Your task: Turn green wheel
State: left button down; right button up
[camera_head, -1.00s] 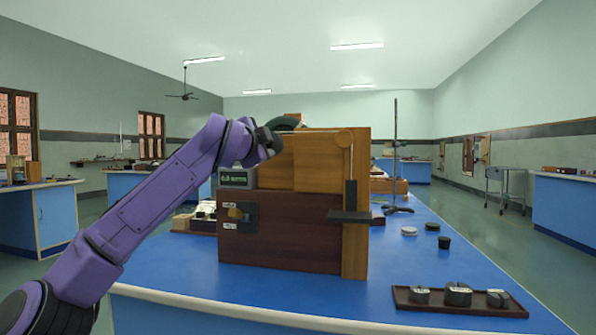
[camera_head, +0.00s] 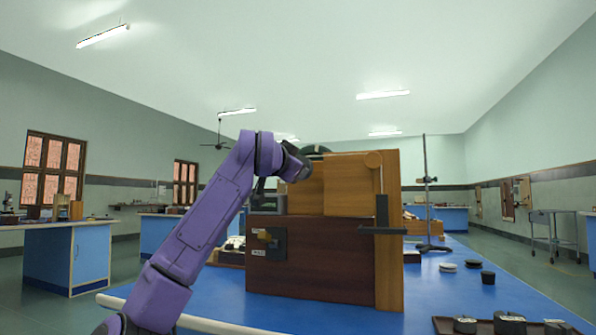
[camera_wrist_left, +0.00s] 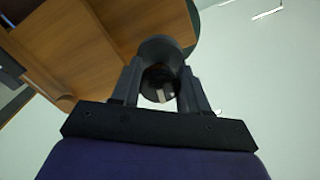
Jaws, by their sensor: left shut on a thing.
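The wheel (camera_head: 316,150) shows only as a dark curved rim above the top of the wooden apparatus (camera_head: 310,260) in the head view. My left gripper (camera_head: 300,168) reaches the apparatus's upper left corner, beside the wheel. In the left wrist view, its fingers (camera_wrist_left: 160,84) are shut on a dark round knob (camera_wrist_left: 158,48). A dark greenish curved edge (camera_wrist_left: 192,22) behind the knob looks like part of the wheel. Most of the wheel is hidden, so its turn cannot be read. My right gripper is not in view.
The apparatus stands on a blue bench (camera_head: 450,288). A brass switch (camera_head: 265,236) is on its front, and a dark bracket (camera_head: 383,230) juts from its right post. Weights (camera_head: 510,323) sit in a tray at front right. A metal stand (camera_head: 425,180) rises behind.

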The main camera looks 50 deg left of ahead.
pick_arm(q)
jog(key=shift+f, duration=0.15)
jog(key=c, duration=0.6)
grip_release()
jog(key=shift+a, duration=0.15)
jog(key=shift+c, duration=0.2)
jog(key=shift+s, duration=0.1)
jog(key=b+v, duration=0.2)
jog(key=v, duration=0.8)
jog(key=shift+s, duration=0.2)
jog(key=shift+w, duration=0.1)
